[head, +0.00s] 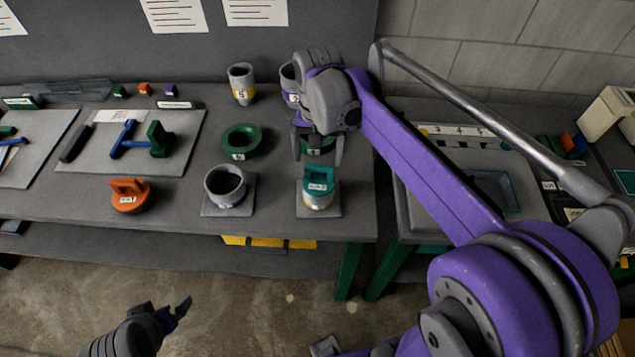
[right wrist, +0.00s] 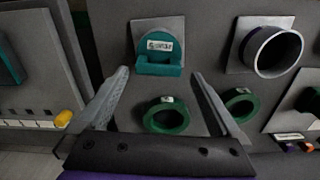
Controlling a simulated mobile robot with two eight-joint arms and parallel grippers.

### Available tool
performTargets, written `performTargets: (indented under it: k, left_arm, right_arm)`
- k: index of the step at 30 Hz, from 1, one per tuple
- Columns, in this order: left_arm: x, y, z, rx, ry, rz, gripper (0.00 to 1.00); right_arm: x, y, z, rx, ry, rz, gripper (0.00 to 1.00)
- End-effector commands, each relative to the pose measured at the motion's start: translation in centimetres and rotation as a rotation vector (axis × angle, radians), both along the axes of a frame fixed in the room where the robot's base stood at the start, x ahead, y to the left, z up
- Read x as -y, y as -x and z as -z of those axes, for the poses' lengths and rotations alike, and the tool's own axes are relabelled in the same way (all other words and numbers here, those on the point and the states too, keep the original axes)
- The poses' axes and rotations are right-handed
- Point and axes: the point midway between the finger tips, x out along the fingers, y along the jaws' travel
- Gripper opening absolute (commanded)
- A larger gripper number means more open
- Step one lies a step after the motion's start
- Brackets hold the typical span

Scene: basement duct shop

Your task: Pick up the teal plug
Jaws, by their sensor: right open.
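The teal plug (head: 319,182) with a white label sits on top of a grey fitting with a yellow band, on a square grey plate near the front right of the bench. In the right wrist view the plug (right wrist: 160,66) is just beyond the fingertips, roughly centred between them. My right gripper (head: 318,160) is open and empty, fingers pointing down, behind the plug in the head view; it also shows in the right wrist view (right wrist: 160,78). My left gripper (head: 162,309) is at the lower left, away from the bench; its jaw opening is unclear.
A grey ring fitting (head: 226,187) on its own plate and an orange plug (head: 129,195) stand left of the teal plug. A green ring (head: 240,142) lies behind; another is under my right gripper. A yellow-banded cup (head: 242,83) stands at the back.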

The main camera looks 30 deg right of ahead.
Motion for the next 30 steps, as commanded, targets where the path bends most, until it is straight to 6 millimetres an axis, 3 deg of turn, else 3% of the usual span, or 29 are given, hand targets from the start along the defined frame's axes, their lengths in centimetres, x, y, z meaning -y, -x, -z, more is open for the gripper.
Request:
performTargets:
  k: [5, 15, 23, 25, 30]
  left_arm:
    - [0.0, 0.0, 0.1, 0.0, 0.0, 0.0, 1.0]
    - [0.0, 0.0, 0.0, 0.0, 0.0, 0.0, 1.0]
    - [0.0, 0.0, 0.0, 0.0, 0.0, 0.0, 1.0]
    - [0.0, 0.0, 0.0, 0.0, 0.0, 0.0, 1.0]
    - [0.0, 0.0, 0.0, 0.0, 0.0, 0.0, 1.0]
  right_arm:
    - [0.0, 0.0, 1.3, 0.001, 0.001, -0.001, 1.0]
    - [0.4, -0.1, 5.8, 0.001, 0.001, -0.001, 1.0]
    - [0.4, -0.1, 6.2, 0.001, 0.0, -0.002, 1.0]
    - [0.4, -0.1, 6.2, 0.001, 0.0, -0.002, 0.93]
    - [0.4, -0.1, 6.2, 0.001, 0.0, -0.002, 0.62]
